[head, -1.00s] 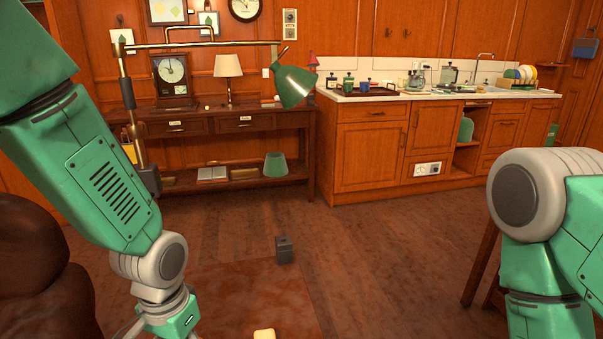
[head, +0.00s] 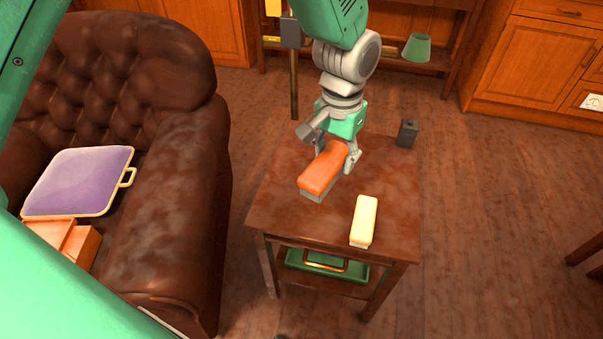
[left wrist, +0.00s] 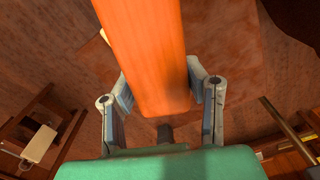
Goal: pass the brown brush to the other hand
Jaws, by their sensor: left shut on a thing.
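The brown brush (head: 325,170), with an orange-brown wooden back and a grey underside, is in my left gripper (head: 338,152) over the side table (head: 385,190). The gripper is shut on the brush, one finger on each side. In the left wrist view the brush's back (left wrist: 150,50) runs up from between the fingers (left wrist: 160,95). The brush looks raised off the tabletop, but the gap is hard to judge. My right gripper is in neither current view.
A cream brush (head: 364,220) lies on the table, and a dark grey block (head: 407,133) stands at its far right corner. A brown leather armchair (head: 185,200) with a purple-faced cushion-like item (head: 80,178) stands close left.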

